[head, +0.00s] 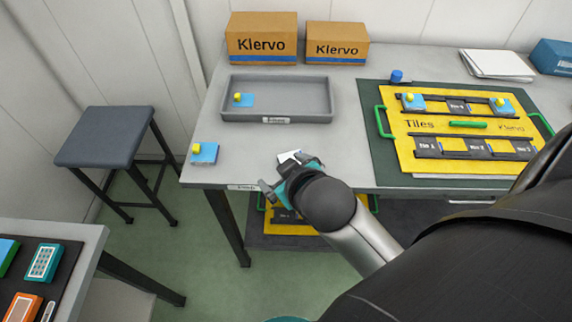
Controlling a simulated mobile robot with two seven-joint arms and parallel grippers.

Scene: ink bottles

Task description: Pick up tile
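Several blue square tiles with yellow knobs are in the head view. One blue tile (208,156) lies on the grey table near its front left corner. Another blue tile (248,101) lies in the grey tray (310,116). Two more, a left one (417,107) and a right one (505,109), sit on the yellow board marked Tiles (408,150). My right gripper (289,172) is over the table's front edge, right of the corner tile and apart from it. Its fingers look spread. A small white piece (287,156) shows just beyond it, partly hidden. My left gripper is not in view.
Two Klervo boxes, one large (261,44) and one smaller (336,48), stand behind the tray. A stool (105,136) stands left of the table.

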